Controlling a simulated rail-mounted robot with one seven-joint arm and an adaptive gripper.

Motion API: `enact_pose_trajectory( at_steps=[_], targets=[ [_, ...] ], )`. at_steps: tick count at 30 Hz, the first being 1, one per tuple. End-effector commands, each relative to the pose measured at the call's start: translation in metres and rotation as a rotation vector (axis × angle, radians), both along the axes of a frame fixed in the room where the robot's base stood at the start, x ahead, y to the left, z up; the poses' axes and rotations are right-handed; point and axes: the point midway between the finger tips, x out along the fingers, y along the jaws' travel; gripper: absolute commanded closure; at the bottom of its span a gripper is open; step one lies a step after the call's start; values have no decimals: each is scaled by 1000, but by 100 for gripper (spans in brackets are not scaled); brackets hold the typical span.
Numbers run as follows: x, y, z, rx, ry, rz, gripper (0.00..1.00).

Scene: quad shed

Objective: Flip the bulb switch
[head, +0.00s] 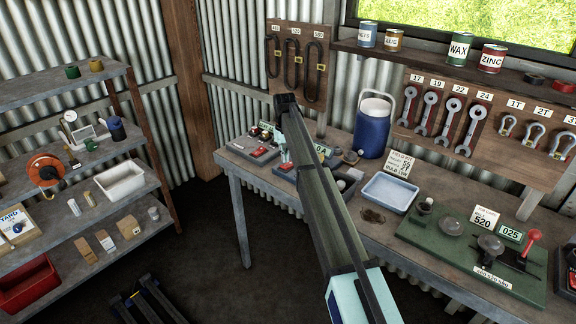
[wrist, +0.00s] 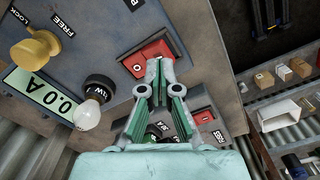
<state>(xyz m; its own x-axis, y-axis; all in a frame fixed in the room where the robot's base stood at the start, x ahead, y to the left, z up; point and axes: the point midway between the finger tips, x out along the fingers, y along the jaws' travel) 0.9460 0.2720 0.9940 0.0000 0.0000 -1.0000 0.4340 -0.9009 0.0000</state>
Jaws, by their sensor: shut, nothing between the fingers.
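A red rocker switch (wrist: 150,58) with a white "O" mark sits on the same panel. My gripper (wrist: 159,64) is shut and empty, its fingertips at the lower right edge of this red switch in the picture. I cannot tell whether they touch. The fingers partly hide other controls. In the head view my gripper (head: 284,152) is over the bench, and my arm hides much of the panel.
A yellow knob (wrist: 36,48) between LOCK and FREE labels is on the panel. Another red switch (wrist: 202,118) lies beyond the fingers. A blue cooler (head: 372,125) and pale tray (head: 390,191) stand on the bench right of my arm. Shelves (head: 75,215) stand left.

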Motion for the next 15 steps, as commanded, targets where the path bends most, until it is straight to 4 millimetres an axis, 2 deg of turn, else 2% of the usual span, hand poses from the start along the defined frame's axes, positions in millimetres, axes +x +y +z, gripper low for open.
enact_pose_trajectory(
  at_steps=[15],
  targets=[
    [0, 0, -4, 0, 0, 0, 100]
  ],
)
